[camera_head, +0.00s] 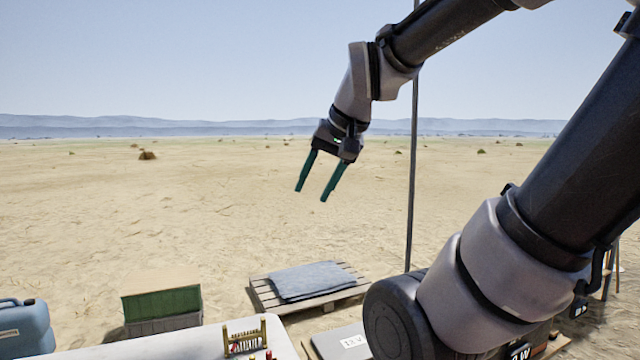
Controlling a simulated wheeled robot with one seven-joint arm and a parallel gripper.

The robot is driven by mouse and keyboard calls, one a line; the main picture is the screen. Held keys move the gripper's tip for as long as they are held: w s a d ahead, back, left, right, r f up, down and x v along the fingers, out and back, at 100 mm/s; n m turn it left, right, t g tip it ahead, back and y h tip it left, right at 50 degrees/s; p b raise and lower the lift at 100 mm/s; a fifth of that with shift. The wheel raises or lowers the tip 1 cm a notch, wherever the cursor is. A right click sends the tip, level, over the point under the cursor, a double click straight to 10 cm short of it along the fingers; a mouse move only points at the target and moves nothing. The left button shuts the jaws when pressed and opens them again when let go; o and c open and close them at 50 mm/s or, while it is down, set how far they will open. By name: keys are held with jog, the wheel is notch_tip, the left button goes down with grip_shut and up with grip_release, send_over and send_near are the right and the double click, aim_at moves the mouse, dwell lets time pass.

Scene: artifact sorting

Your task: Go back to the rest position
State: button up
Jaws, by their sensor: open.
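My gripper (313,196) is in the upper middle of the head view, high in the air against the sand. Its two teal fingers point down and stand apart, with nothing between them. My arm reaches in from the right side and covers much of the right part of the view. The gripper touches nothing.
A white table (170,345) edge shows at the bottom, with a small wooden rack (244,338) of several small items. Beyond are a blue jug (24,328), a green box (161,303) and a pallet (262,296) with a grey cloth (310,281). A thin pole (413,170) stands behind my arm.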

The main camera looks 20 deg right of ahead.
jog(key=shift+s+d+r+n+t, duration=0.1)
jog(key=shift+s+r+n+t, duration=0.1)
jog(key=shift+s, duration=0.25)
jog(key=shift+s+r+n+t, duration=0.1)
jog(key=shift+s+n, duration=0.1)
jog(key=shift+s, duration=0.2)
dwell(1.7)
